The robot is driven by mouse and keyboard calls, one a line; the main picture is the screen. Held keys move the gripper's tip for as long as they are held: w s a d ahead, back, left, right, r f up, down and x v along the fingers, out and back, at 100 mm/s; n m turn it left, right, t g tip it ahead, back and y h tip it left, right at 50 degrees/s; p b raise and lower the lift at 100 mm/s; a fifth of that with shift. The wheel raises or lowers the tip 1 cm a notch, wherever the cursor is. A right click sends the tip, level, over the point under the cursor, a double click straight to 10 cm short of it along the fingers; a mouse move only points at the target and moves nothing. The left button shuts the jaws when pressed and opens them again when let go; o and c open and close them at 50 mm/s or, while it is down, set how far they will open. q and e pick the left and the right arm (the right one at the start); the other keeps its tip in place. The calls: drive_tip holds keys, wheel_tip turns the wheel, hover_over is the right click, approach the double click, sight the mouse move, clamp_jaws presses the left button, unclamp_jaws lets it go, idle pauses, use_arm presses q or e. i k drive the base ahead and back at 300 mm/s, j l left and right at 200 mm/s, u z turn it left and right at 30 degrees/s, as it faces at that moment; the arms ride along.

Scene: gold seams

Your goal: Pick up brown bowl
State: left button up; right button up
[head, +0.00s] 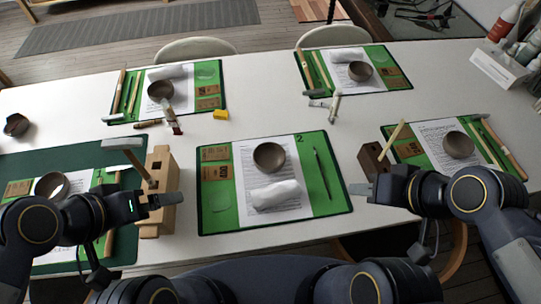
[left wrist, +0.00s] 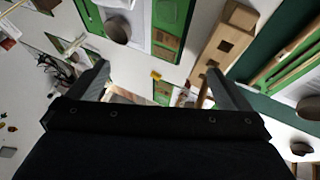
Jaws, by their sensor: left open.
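Several brown bowls stand on green mats. One brown bowl (head: 269,157) is on the middle mat (head: 335,205), above a white wrapped bundle (head: 278,195). Others are a far-left bowl (head: 160,90), a far-right bowl (head: 360,71), a right bowl (head: 458,144) and a near-left bowl (head: 52,186). A bowl (left wrist: 117,29) also shows in the left wrist view. My left gripper (head: 174,199) is by the wooden block, left of the middle mat; its jaws (left wrist: 155,85) are open and empty. My right gripper (head: 362,188) is right of the middle mat; its jaw gap is unclear.
A wooden block (head: 158,185) with a mallet (head: 128,147) stands beside my left gripper. A smaller block with a stick (head: 374,158) stands by my right gripper. A yellow piece (head: 221,115) and small tubes (head: 335,104) lie farther back.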

sight(269, 157)
drive_tip(key=z, duration=1.75)
drive_tip(key=k+j+u, duration=0.1)
drive_tip(key=u, duration=1.5)
drive_tip(key=k+l+u, duration=0.1)
drive_tip(key=u, duration=0.3)
drive_tip(key=k+l+u, duration=0.1)
drive_tip(key=u, duration=0.3)
drive_tip(key=k+l+u, duration=0.1)
drive_tip(key=u, duration=0.35)
drive_tip(key=k+l+u, duration=0.15)
drive_tip(key=u, duration=0.25)
